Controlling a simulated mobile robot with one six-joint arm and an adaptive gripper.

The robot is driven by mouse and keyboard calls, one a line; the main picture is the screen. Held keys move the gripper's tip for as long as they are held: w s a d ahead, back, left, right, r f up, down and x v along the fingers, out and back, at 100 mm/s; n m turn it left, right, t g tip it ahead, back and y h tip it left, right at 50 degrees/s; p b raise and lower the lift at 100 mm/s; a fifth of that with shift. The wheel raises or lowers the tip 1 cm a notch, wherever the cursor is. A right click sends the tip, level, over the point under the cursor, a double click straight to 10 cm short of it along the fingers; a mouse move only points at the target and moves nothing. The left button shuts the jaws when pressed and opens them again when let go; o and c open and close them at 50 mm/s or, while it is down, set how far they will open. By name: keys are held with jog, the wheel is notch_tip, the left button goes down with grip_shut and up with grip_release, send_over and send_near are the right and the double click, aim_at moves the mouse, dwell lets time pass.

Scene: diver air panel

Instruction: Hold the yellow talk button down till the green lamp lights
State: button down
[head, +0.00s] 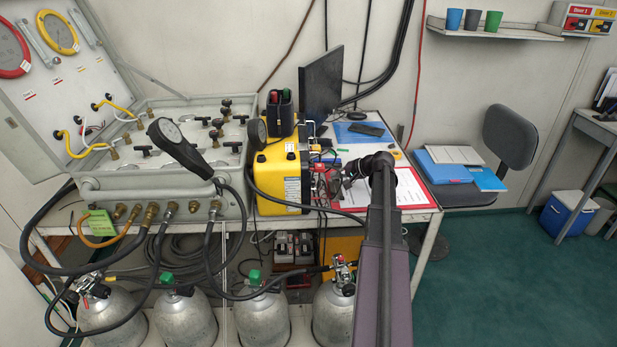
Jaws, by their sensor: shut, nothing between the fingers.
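A yellow box (275,178), probably the talk unit, stands on the table right of the grey air panel case (160,178). Its right side carries red and dark fittings with cables. I cannot make out the yellow talk button or the green lamp; that side is small, cluttered and partly screened by my gripper. My gripper (345,184) is shut and empty at the end of my arm, just right of the box's fittings and over the table. I cannot tell whether it touches anything.
A black monitor (321,85) stands behind the box. Papers on a red clipboard (412,190) lie to the right, with a blue folder (356,133) behind. Dark hoses and silver cylinders (262,312) crowd the front below the table.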

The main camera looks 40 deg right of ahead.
jog(key=shift+w+a, duration=0.5)
jog(key=shift+a, duration=0.35)
jog(key=shift+w+a, duration=0.55)
jog(key=shift+a, duration=0.35)
jog(key=shift+w+a, duration=0.5)
jog(key=shift+a, duration=0.35)
jog(key=shift+w+a, duration=0.35)
jog(key=shift+a, duration=0.35)
dwell(0.6)
jog(key=shift+s+d, duration=0.1)
jog(key=shift+d, duration=0.1)
dwell(1.5)
jog(key=shift+s+d, duration=0.35)
jog(key=shift+d, duration=0.15)
jog(key=shift+d, duration=0.15)
jog(key=shift+s+d, duration=0.6)
jog(key=shift+d, duration=0.35)
jog(key=shift+s+d, duration=0.55)
jog(key=shift+d, duration=0.35)
jog(key=shift+s+d, duration=0.15)
jog(key=shift+r, duration=0.1)
